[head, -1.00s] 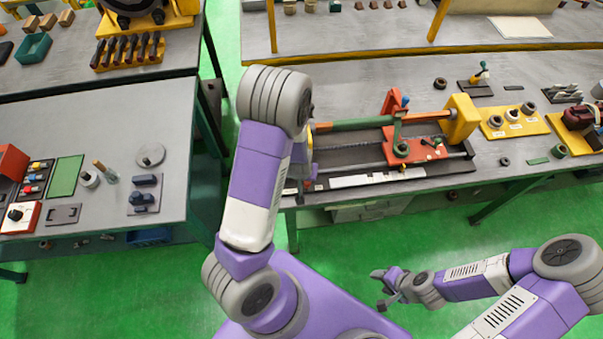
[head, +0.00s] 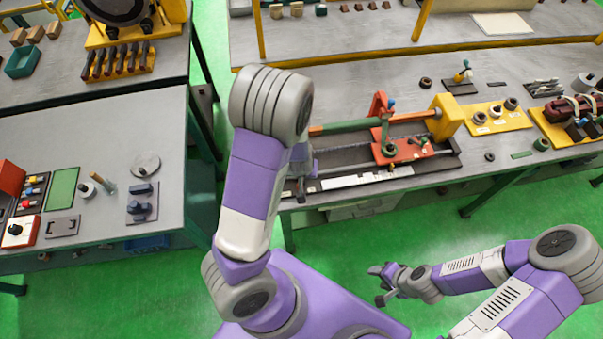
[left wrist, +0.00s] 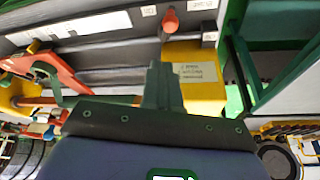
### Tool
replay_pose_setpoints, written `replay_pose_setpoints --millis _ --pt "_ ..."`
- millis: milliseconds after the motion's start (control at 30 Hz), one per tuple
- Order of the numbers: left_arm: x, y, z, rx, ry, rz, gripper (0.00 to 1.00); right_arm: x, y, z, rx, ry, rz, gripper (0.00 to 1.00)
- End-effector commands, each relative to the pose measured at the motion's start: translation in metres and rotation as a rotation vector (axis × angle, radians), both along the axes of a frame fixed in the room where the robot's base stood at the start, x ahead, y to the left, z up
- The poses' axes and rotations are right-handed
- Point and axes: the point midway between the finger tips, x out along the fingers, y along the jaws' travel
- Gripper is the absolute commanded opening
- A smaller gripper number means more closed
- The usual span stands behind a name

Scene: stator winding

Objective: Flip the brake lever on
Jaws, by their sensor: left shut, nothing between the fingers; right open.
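The winding machine (head: 340,165) lies along the bench, with a green and orange bar and a red bracket. A red-orange lever (left wrist: 168,20), which looks like the brake lever, stands by a yellow block (left wrist: 196,88) in the left wrist view. My left gripper (left wrist: 162,80) is shut and empty; its fingers show just below the lever, and I cannot tell whether they touch it. In the head view my left arm hides the machine's left end and most of that gripper. My right gripper (head: 380,285) is open and empty over the green floor, away from the bench.
A yellow tray (head: 497,119) with rings and a small lever stand (head: 462,80) are at the machine's right. A separate bench (head: 90,150) with a control panel is at the left. Green floor (head: 340,235) lies open in front.

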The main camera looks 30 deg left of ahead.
Motion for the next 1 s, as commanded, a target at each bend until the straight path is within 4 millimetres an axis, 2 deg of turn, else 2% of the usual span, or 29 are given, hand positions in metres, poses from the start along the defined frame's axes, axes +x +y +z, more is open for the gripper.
replay_pose_setpoints --millis 133,333,900,1000 --pt "-0.001 -0.002 0.012 0.003 -0.003 0.005 0.00 0.000 0.000 -0.001 0.000 0.000 0.000 0.50" --pt "-0.002 -0.003 0.019 0.002 -0.001 0.011 0.00 0.000 0.000 -0.001 0.000 -0.001 0.000 0.50" --pt "-0.002 -0.002 0.020 0.002 -0.001 0.013 0.00 0.000 0.000 0.000 0.000 -0.001 0.000 0.50" --pt "-0.004 -0.003 0.014 0.002 0.005 0.010 0.00 0.000 0.000 -0.004 0.000 -0.001 0.000 0.50"
